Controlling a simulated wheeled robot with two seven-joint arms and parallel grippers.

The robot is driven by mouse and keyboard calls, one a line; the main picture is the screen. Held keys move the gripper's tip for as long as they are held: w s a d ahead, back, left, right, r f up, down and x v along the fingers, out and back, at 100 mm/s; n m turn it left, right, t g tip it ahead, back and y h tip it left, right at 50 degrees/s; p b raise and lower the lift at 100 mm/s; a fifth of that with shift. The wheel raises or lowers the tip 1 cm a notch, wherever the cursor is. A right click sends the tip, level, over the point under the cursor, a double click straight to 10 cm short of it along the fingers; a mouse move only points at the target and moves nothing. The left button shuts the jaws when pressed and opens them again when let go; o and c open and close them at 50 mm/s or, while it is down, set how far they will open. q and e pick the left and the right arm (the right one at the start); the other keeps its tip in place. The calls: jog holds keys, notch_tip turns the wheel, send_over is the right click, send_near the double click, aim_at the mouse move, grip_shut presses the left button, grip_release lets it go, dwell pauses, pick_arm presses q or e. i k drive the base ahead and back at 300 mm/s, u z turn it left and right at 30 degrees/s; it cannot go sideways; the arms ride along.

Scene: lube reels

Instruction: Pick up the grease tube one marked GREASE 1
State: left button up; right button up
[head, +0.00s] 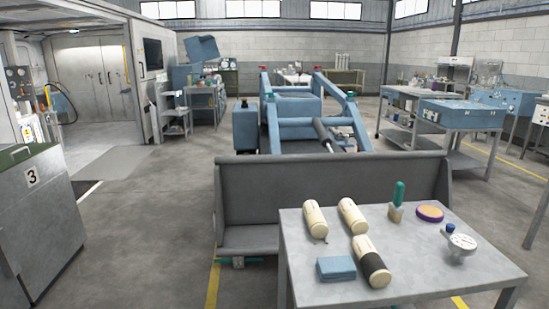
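Three cream grease tubes lie on a grey metal table (432,285) at the lower right of the head view. One tube (315,220) is at the table's back left. A second tube (352,215) lies just to its right. A third tube (370,261) with a dark band at its near end lies closer to the front. Their markings are too small to read, so I cannot tell which is GREASE 1. Neither of my grippers shows in the view.
On the same table are a folded blue cloth (336,268), a green-handled brush (397,202), a purple-rimmed orange disc (430,213) and a gauge-like metal part (460,244). A large grey loader bucket (270,193) stands directly behind. Open floor (150,235) lies to the left.

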aim_at(356, 221)
jog(key=k, duration=0.5)
jog(key=z, duration=1.5)
jog(key=i, duration=1.2)
jog(key=u, duration=2.6)
